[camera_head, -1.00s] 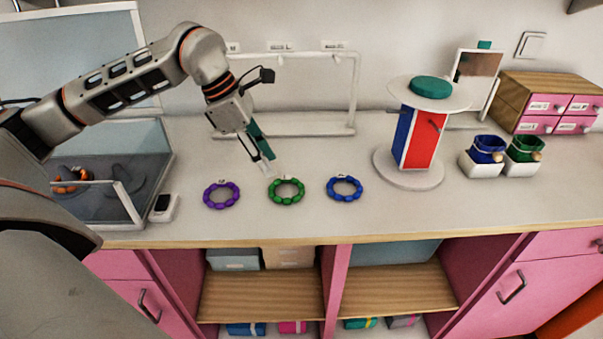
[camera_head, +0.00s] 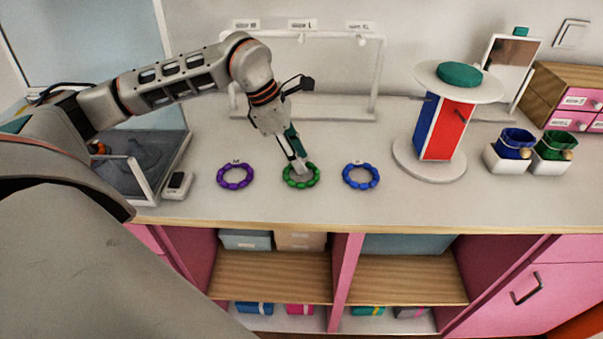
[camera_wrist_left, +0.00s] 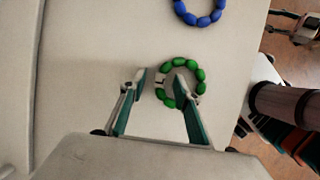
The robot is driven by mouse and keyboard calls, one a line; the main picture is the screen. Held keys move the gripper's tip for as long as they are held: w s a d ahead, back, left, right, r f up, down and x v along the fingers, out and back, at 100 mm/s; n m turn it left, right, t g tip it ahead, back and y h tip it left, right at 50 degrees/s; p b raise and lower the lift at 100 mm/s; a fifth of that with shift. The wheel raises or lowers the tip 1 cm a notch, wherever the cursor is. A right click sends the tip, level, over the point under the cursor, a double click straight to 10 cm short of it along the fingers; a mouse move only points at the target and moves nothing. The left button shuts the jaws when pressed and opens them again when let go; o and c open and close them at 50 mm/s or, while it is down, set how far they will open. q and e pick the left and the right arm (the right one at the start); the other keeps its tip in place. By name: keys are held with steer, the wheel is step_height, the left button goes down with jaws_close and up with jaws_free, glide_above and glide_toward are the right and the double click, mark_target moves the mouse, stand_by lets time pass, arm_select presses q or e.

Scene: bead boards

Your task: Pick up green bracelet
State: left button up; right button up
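The green bracelet (camera_head: 301,186), a ring of beads, lies flat on the counter between a purple bracelet (camera_head: 236,186) and a blue bracelet (camera_head: 361,186). My left gripper (camera_head: 300,168) points down at the green bracelet's far side. In the left wrist view, the green bracelet (camera_wrist_left: 200,74) lies at the fingertips of my left gripper (camera_wrist_left: 163,86). The fingers are apart, one over the ring's inside and one outside it, with a bead section and small tag between them. I cannot tell whether they touch it.
A white rack (camera_head: 377,80) stands behind the bracelets. A round stand with red and blue panels (camera_head: 438,130) is to the right, then pouches in white holders (camera_head: 505,160). A clear-walled case (camera_head: 140,180) is at left. The counter's front edge (camera_head: 330,228) is close.

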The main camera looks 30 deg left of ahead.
arm_select(q)
jaws_close()
steer(key=shift+r, duration=0.1)
